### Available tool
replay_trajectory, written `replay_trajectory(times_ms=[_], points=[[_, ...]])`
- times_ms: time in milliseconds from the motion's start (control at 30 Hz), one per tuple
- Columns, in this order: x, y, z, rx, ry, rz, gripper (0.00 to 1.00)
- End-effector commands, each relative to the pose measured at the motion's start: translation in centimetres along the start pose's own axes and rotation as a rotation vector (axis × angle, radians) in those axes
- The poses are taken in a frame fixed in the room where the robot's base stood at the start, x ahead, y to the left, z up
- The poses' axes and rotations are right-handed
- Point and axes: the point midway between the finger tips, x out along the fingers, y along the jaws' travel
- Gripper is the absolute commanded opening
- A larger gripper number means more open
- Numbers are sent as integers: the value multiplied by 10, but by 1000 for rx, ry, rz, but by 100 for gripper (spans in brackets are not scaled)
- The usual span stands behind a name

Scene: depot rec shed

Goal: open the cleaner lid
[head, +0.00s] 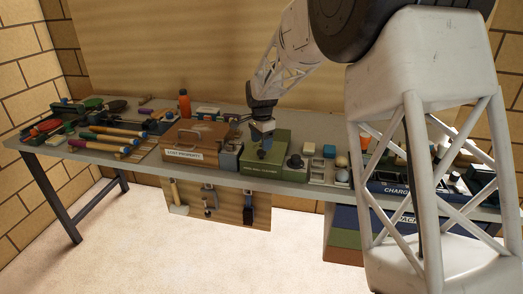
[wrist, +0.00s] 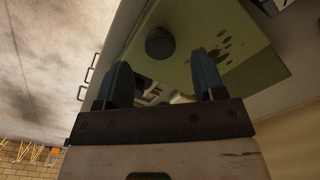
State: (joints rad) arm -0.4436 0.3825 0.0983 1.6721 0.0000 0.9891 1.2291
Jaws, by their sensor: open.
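The green cleaner (head: 260,171), a box with lettering on its front, stands on the workbench near its front edge. It also fills much of the wrist view as a green surface (wrist: 196,22) with dark spots and a round dark knob (wrist: 160,43). My gripper (head: 262,136) is above the cleaner and points down at its top. In the wrist view my gripper (wrist: 163,84) has its two fingers apart with nothing held. A dark gap with pale shapes shows between the fingers. I cannot tell whether the fingers touch the lid or how the lid sits.
A brown lost-property box (head: 195,140) and a grey container (head: 227,158) stand left of the cleaner. Small items in a tray (head: 318,178) lie to its right. An orange bottle (head: 184,104) stands behind. Tools and discs crowd the bench's left.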

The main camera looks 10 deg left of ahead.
Motion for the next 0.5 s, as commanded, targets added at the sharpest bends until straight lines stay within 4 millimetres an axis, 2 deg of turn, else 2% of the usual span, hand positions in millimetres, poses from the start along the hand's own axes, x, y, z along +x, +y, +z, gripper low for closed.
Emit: replay_trajectory(times_ms=[233, 500], points=[[28, 0, 0, 0, -1, 2, 63], [38, 0, 0, 0, 0, -1, 63]])
